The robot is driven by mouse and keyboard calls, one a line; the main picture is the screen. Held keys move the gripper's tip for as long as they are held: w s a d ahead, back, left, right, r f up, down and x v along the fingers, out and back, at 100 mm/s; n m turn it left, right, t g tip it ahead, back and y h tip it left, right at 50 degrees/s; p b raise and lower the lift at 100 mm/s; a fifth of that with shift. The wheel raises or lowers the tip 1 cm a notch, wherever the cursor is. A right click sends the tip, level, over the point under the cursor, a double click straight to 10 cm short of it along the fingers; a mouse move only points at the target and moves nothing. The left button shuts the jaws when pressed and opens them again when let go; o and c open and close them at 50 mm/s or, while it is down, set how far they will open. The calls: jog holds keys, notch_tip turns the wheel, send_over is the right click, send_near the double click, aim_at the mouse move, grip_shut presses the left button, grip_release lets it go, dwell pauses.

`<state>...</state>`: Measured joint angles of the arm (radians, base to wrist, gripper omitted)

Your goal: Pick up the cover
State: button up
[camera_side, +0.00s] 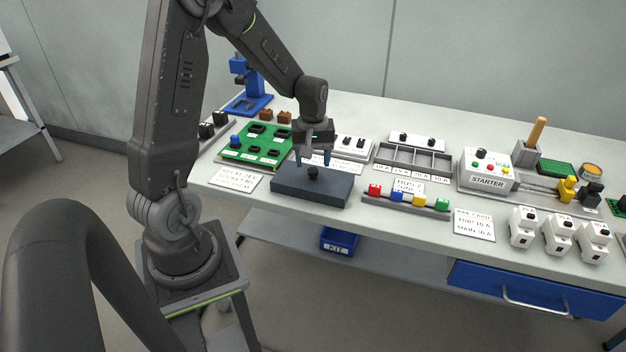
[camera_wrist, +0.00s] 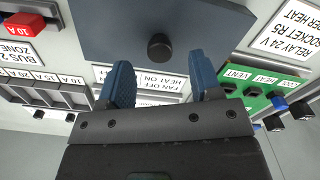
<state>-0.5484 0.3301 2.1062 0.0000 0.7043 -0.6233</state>
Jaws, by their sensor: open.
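The cover is a flat dark blue-grey slab (camera_side: 300,186) with a round black knob (camera_side: 313,172) on top, near the front edge of the bench. In the wrist view the cover (camera_wrist: 200,25) fills the top middle, with its knob (camera_wrist: 160,46) just beyond the fingertips. My gripper (camera_side: 313,160) hangs above the cover, pointing down. Its two blue fingers stand apart and empty, and the knob shows between and past them in the wrist view (camera_wrist: 162,70). The fingers do not appear to touch the knob. What lies under the cover is hidden.
A green relay board (camera_side: 255,143) stands left of the cover. A rail with coloured fuses (camera_side: 408,200) lies to its right. A grey compartment tray (camera_side: 412,160) and a starter box (camera_side: 487,172) stand farther right. A blue press-like fixture (camera_side: 248,90) stands at the back left.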

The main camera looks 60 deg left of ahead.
aim_at(313, 169)
jog(key=shift+f, duration=1.95)
jog(key=shift+c, duration=0.4)
jog(key=c, duration=1)
jog(key=shift+r, duration=0.1)
grip_shut()
jog(key=shift+r, duration=0.1)
